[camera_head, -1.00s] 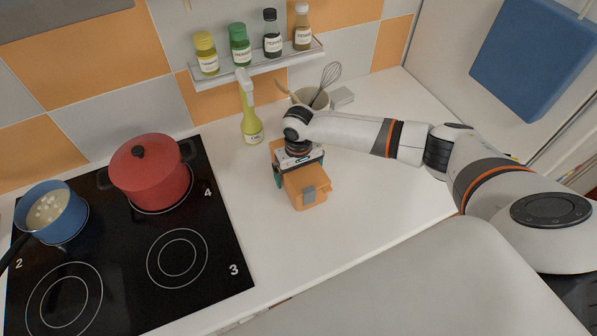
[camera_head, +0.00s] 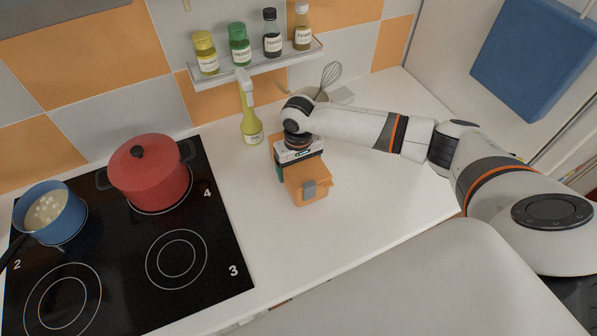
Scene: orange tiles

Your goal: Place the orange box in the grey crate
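The orange box (camera_head: 308,190), with a grey patch on its near face, is on or just above the white counter, right of the hob. My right gripper (camera_head: 296,166) comes down over the box from above, with a teal finger on its left side. The gripper appears shut on the box, but the far finger and the contact are hidden. I cannot tell whether the box clears the counter. My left gripper is not in view. I see no grey crate in this view.
A yellow-green oil bottle (camera_head: 251,118) stands close behind the box. A pot with a whisk (camera_head: 329,78) is partly hidden behind my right arm. A red pot (camera_head: 150,178) and a blue saucepan (camera_head: 62,222) stand on the hob. The counter front and right is clear.

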